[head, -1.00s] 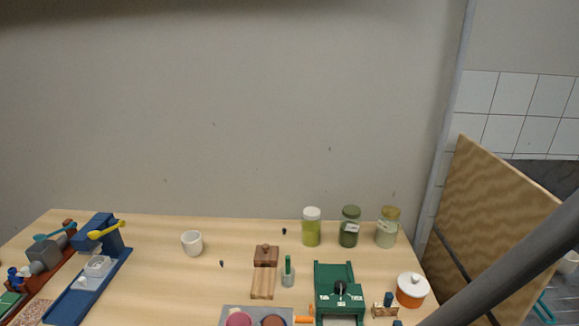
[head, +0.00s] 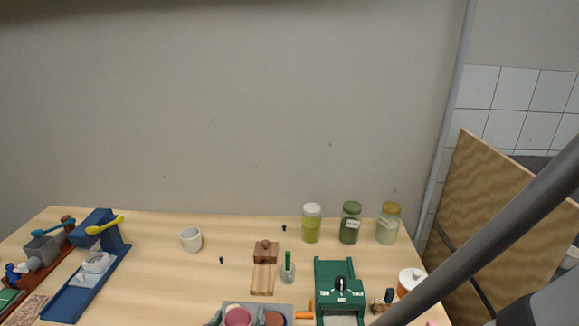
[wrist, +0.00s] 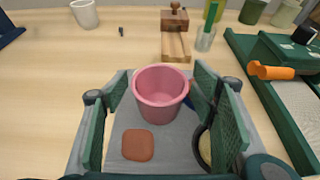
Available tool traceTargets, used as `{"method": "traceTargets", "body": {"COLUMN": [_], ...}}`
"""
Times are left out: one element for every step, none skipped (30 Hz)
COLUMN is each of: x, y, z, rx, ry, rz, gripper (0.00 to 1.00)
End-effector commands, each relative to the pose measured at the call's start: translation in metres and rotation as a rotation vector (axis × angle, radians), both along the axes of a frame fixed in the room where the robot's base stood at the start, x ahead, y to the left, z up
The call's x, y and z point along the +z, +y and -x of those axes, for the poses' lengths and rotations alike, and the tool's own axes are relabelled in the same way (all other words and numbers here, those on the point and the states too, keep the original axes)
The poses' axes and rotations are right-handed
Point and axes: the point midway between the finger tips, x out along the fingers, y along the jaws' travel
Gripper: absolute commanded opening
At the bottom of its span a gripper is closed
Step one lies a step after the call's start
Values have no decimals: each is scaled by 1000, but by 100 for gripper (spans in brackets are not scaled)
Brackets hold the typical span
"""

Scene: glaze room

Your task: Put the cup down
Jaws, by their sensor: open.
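The pink cup (wrist: 161,100) stands upright on a grey tray (wrist: 178,138) in the wrist view. It also shows at the bottom of the head view (head: 238,318), cut off by the frame edge. My gripper (wrist: 160,88) is open, with one green finger on each side of the cup. A gap shows at the left finger; whether the right finger touches cannot be told.
A reddish-brown rounded square (wrist: 138,145) and a dark-rimmed round thing (wrist: 205,148) lie on the tray. A green press (head: 340,287) with an orange handle stands to the right. A white cup (head: 191,239) and several jars stand behind. The table's middle left is clear.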

Motion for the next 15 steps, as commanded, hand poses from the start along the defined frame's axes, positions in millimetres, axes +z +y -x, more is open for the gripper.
{"method": "traceTargets", "body": {"x": [0,0,0,0,0,0,0,0,0,0,0,0,0,0,0], "y": [0,0,0,0,0,0,0,0,0,0,0,0,0,0,0], "z": [0,0,0,0,0,0,0,0,0,0,0,0,0,0,0], "rx": [0,0,0,0,0,0,0,0,0,0,0,0,0,0,0], "ry": [0,0,0,0,0,0,0,0,0,0,0,0,0,0,0], "rz": [0,0,0,0,0,0,0,0,0,0,0,0,0,0,0], "gripper": [57,57,57,57,57,57,57,57,57,57,57,57,57,57,57]}}
